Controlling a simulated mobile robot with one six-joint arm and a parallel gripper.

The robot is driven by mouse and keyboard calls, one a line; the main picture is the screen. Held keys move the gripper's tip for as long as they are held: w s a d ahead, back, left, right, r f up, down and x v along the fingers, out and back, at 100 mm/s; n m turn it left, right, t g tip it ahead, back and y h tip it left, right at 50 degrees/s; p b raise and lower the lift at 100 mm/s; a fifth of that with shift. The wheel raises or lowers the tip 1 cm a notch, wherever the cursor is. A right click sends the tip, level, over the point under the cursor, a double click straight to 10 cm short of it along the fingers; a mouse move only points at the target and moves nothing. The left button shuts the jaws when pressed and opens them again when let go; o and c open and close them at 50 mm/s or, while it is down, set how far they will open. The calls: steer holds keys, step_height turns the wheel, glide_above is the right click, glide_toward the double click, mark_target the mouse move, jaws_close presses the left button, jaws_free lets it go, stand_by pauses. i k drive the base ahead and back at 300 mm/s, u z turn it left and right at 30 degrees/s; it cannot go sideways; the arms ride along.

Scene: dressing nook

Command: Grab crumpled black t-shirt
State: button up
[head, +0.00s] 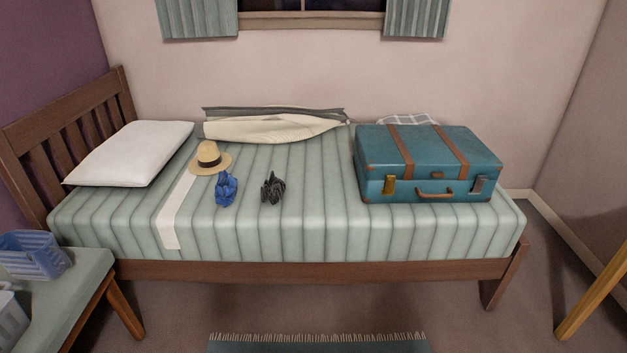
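A small crumpled black cloth (272,188), which looks like the t-shirt, lies on the striped green bedspread (310,220) near the middle of the bed. A crumpled blue cloth (226,189) lies a little to its left, apart from it. A straw hat (209,158) with a dark band sits behind and left of the blue cloth. My gripper is not in view.
A closed teal suitcase (430,162) with brown straps stands on the bed's right part. A white pillow (130,153) and cream and grey fabric (270,127) lie left and behind. A side table (75,290) holds a blue basket (35,254). Bedspread before the black cloth is clear.

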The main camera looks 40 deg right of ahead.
mark_target(273, 189)
steer(key=u, duration=1.05)
steer(key=k, duration=0.1)
steer(key=z, duration=2.15)
steer(key=k, duration=0.7)
steer(key=u, duration=0.35)
steer(key=i, duration=0.5)
steer(key=z, duration=0.15)
